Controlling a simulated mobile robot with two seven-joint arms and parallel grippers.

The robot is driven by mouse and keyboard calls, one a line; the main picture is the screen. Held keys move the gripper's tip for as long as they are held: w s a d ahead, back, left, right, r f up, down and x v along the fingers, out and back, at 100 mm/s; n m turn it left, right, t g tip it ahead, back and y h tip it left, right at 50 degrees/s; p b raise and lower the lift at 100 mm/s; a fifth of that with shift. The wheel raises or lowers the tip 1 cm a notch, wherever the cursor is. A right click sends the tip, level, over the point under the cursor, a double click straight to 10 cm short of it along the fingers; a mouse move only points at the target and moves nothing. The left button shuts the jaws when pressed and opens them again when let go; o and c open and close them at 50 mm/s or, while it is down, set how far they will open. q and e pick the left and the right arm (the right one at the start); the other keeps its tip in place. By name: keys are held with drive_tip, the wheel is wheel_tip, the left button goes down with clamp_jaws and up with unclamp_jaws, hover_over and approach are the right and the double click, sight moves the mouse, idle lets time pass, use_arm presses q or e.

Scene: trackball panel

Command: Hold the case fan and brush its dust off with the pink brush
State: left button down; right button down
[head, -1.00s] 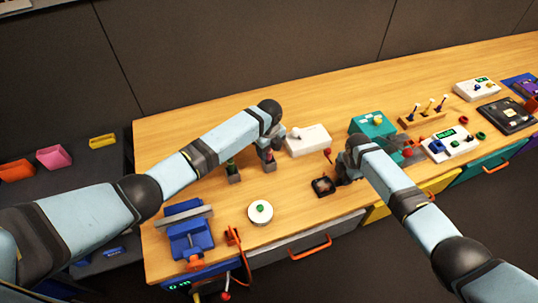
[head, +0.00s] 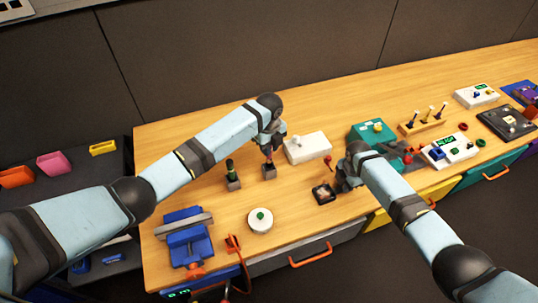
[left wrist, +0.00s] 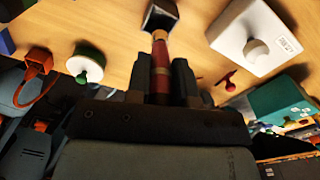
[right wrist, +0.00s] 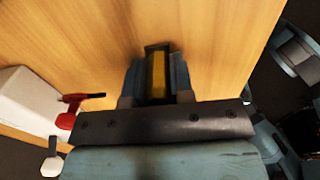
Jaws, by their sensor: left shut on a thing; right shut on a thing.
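The pink brush (head: 268,156) is upright at a small grey holder (head: 269,172). My left gripper (head: 269,144) is shut on its handle from above. In the left wrist view the dark red handle (left wrist: 160,70) runs between the fingers towards the holder (left wrist: 160,14). I cannot tell whether its lower end is still inside. The case fan (head: 323,192), a dark square with a paler middle, is near the front edge of the table. My right gripper (head: 343,183) is shut on its side. The right wrist view shows a dark, yellow-faced part (right wrist: 157,75) between the fingers.
A green-handled tool (head: 231,168) stands in another holder left of the brush. A white round dial (head: 260,220) and blue vise (head: 188,240) are front left.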

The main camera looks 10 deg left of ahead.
use_arm(q)
wheel_tip(320, 180, up, 3)
drive_tip(key=shift+r, duration=0.2)
drive_tip(key=s+d+g+h, duration=0.1)
drive_tip(key=s+d, duration=0.2)
drive_tip(key=d, duration=0.6)
drive_tip(key=s+d+h, duration=0.1)
drive_tip(key=s+d, duration=0.1)
drive_tip(key=d, duration=0.7)
drive_tip(key=shift+s+a+f, duration=0.1)
drive_tip(key=shift+a+f, duration=0.05)
drive_tip(key=shift+f, duration=1)
drive_tip(key=shift+s+a+f, duration=0.1)
drive_tip(key=shift+f, duration=1)
drive_tip(key=shift+f, duration=0.9)
drive_tip(key=shift+w+d, duration=0.1)
drive_tip(key=shift+w+d+f, duration=0.1)
drive_tip(key=shift+w+d, duration=0.15)
drive_tip(key=shift+d, duration=0.15)
